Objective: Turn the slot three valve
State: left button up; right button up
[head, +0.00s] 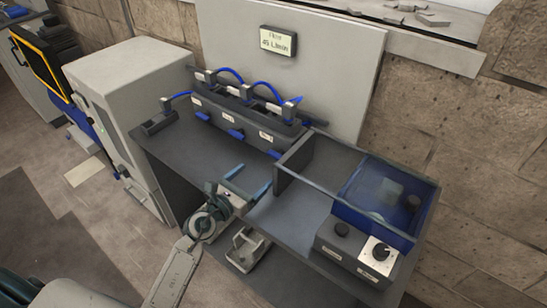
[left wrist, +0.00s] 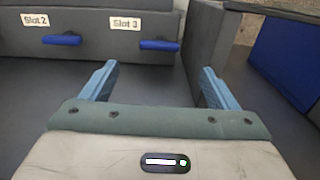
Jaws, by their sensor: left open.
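The slot three valve is a blue handle (left wrist: 160,45) on the dark manifold front, under the "Slot 3" label (left wrist: 125,23) in the left wrist view. Its handle lies level, pointing sideways. In the head view the same blue handle (head: 273,154) sits at the right end of the manifold (head: 243,120). My left gripper (head: 256,182) is open and empty, in front of and below the handle, apart from it. In the left wrist view its two blue fingers (left wrist: 158,85) point toward the manifold, with the handle ahead between them. My right gripper is not in view.
The slot two handle (left wrist: 52,40) is to the left. A dark upright panel (head: 294,163) stands close to the right of my left gripper. A blue clear-lidded bin (head: 375,205) and a control box with knobs (head: 358,246) are farther right.

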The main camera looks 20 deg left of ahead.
aim_at(275, 157)
pick_arm(q)
jog(key=x, duration=1)
jog(key=shift+w+d+p, duration=0.1)
jog(key=shift+w+p, duration=0.1)
jog(key=shift+p, duration=0.2)
jog(key=shift+c, duration=0.2)
jog(key=c, duration=0.9)
